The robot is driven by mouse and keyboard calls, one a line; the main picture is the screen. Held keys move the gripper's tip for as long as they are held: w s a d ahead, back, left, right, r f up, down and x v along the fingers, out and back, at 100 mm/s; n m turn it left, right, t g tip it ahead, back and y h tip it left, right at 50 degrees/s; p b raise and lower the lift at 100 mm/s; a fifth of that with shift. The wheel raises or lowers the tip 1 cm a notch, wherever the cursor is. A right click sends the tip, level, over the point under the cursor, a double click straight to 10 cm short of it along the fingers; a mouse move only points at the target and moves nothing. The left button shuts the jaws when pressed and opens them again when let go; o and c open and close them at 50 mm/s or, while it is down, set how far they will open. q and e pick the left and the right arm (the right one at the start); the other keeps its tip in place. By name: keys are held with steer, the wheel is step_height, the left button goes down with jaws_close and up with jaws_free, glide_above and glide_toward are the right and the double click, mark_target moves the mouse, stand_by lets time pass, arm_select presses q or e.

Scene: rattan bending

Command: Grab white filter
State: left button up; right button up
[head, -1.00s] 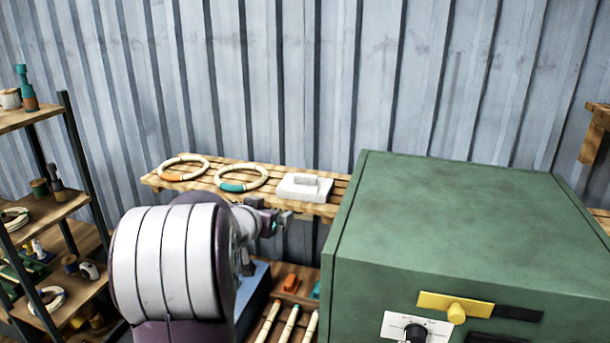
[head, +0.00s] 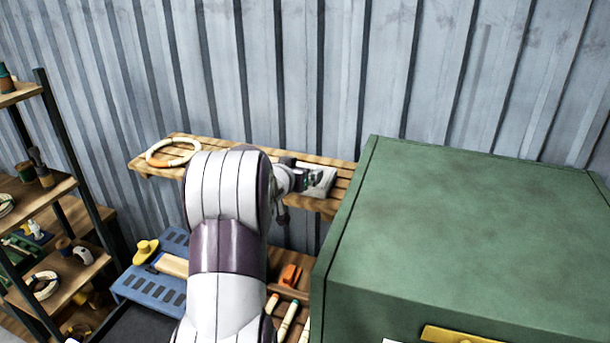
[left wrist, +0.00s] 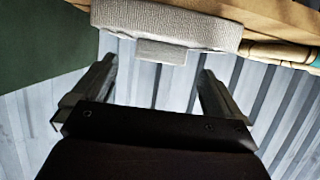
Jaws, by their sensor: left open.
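The white filter (head: 320,184), a flat white block with a small raised grip, lies on the slatted wooden shelf (head: 340,172). My left gripper (head: 302,178) is at its left side in the head view and partly hides it. In the left wrist view the filter (left wrist: 165,22) fills the top, with its grip (left wrist: 160,52) pointing toward the space between my fingers. The fingers of my left gripper (left wrist: 159,68) are open with nothing held between them. I cannot tell whether they touch the filter. My right gripper is not in view.
A large green cabinet (head: 460,220) stands close to the shelf's right end. A pale ring (head: 172,152) lies at the shelf's left. A ring with a teal band (left wrist: 316,60) is beside the filter. A blue slotted tray (head: 150,285) and an orange piece (head: 290,275) sit below.

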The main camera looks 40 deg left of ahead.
arm_select(q)
steer(key=p+x, duration=0.1)
steer(key=x, duration=0.3)
steer(key=shift+w+a, duration=0.1)
steer(key=shift+a, duration=0.05)
steer(key=shift+s+r, duration=0.1)
steer(key=shift+s, duration=0.15)
steer(key=c, duration=1.1)
